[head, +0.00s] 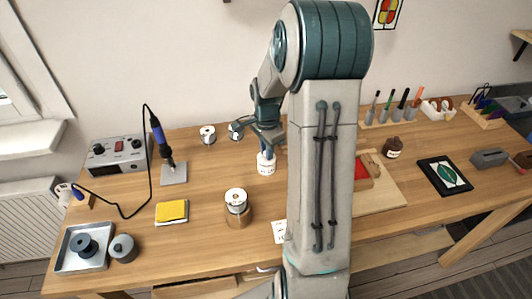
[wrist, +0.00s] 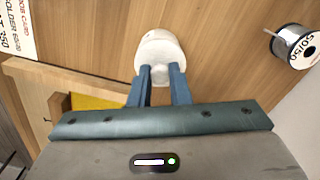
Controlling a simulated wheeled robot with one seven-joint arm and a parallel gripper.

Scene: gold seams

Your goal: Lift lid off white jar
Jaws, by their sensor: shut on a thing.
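The white jar (head: 266,168) stands upright on the wooden bench near the middle, with dark print on its side. My gripper (head: 266,154) points down at its top. In the wrist view the two blue fingers of my gripper (wrist: 160,78) are closed on the small white knob of the lid (wrist: 158,50). The round white lid fills the space beyond the fingertips and hides much of the jar in that view. I cannot tell whether there is a gap between lid and jar.
Solder spools (head: 208,135) stand behind the jar; one (wrist: 293,46) shows at right in the wrist view. A yellow sponge (head: 172,211) and a soldering station (head: 117,153) are left. Bare bench lies around the jar.

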